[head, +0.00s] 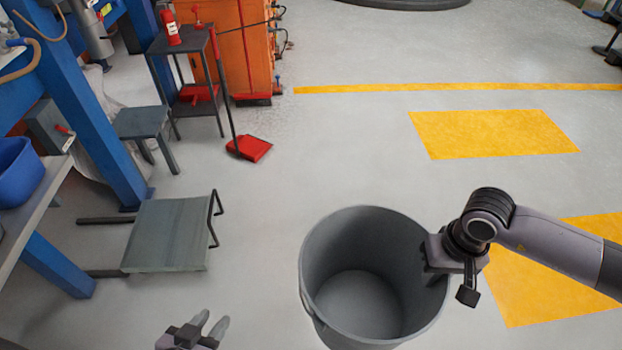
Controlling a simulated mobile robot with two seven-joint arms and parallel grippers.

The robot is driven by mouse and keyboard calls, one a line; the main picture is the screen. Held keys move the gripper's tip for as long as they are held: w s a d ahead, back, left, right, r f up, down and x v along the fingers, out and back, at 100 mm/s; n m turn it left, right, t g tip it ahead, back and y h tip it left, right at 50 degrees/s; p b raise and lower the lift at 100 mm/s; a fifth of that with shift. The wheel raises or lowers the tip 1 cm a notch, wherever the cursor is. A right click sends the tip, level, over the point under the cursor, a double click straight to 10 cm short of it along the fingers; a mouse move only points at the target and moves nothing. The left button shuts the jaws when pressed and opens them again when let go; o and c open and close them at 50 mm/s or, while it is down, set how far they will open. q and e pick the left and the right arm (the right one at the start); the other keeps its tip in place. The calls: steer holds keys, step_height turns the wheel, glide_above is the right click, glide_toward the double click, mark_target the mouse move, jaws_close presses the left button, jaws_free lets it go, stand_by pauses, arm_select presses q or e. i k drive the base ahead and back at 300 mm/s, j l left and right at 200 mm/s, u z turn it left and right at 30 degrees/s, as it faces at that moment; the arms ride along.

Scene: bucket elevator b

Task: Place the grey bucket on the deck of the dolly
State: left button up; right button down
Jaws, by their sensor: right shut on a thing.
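The grey bucket (330,262) is large and empty, and its open top faces me in the head view. My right gripper (440,262) is shut on the right side of its rim. I cannot tell whether the bucket's bottom touches the floor. The dolly (168,236) has a flat grey-green deck and a dark bent handle at its right end. It is left of the bucket, apart from it, and its deck is bare. My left gripper (211,322) is low in the picture, left of the bucket, with its fingers apart and nothing between them.
A blue post (85,110) and a bench with a blue bin (18,170) stand at the left. A small stool (142,123) and a red dustpan (249,148) are behind the dolly. The floor between dolly and bucket is clear.

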mark_target(170, 229)
steer(key=i+z, duration=0.35)
steer(key=i, duration=1.2)
steer(key=i+l+u, duration=0.15)
steer(key=i+u, duration=0.6)
steer(key=u, duration=0.15)
steer(key=i+l+u, duration=0.1)
steer(key=u, duration=0.3)
steer(key=i+u, duration=0.15)
steer(key=u, duration=0.25)
steer(key=i+u, duration=0.1)
steer(key=u, duration=0.3)
steer(key=i+l+u, duration=0.1)
steer(key=u, duration=0.35)
steer(key=i+l+u, duration=0.15)
steer(key=u, duration=0.25)
steer(key=i+l+u, duration=0.1)
steer(key=u, duration=0.25)
steer(key=i+l+u, duration=0.15)
steer(key=u, duration=0.2)
steer(key=i+l+u, duration=0.3)
steer(key=k+j, duration=0.1)
